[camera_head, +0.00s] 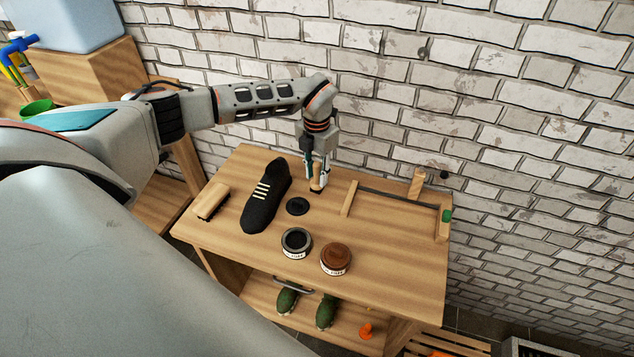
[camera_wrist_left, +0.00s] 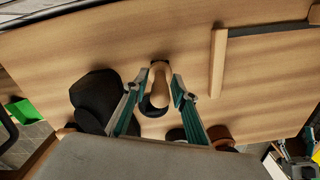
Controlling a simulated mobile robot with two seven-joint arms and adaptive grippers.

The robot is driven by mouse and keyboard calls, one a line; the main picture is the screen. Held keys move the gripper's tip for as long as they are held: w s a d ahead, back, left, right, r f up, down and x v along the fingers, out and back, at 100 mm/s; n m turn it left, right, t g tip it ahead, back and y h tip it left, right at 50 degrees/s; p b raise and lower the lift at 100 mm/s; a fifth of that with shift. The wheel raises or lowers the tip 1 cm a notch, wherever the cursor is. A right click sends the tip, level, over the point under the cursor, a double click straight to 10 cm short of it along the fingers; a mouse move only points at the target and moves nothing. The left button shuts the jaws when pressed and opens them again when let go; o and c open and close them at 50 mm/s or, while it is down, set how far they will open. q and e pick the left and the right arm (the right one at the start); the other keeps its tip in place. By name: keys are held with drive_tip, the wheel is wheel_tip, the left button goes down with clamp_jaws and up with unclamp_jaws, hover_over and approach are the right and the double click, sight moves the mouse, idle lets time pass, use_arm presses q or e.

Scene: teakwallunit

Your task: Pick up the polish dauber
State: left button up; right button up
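The polish dauber (camera_head: 316,184), with a light wooden handle and a dark end, stands on the wooden bench top (camera_head: 390,250) near the wall. My left gripper (camera_head: 318,172) reaches down over it from above. In the left wrist view the dauber (camera_wrist_left: 159,85) lies between the two fingertips (camera_wrist_left: 159,78) of my left gripper. The fingers are apart, with a narrow gap on each side of the handle.
A black shoe (camera_head: 264,198), a brush (camera_head: 211,201) and a black lid (camera_head: 297,206) lie left of the dauber. A black polish tin (camera_head: 296,243) and a brown one (camera_head: 335,259) stand in front. A wooden-ended frame (camera_head: 400,199) lies to the right. A brick wall (camera_head: 400,90) rises behind.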

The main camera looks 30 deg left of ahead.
use_arm(q)
clamp_jaws()
wheel_tip(320, 180, up, 20)
drive_tip(key=shift+p, duration=0.45)
idle(0.4)
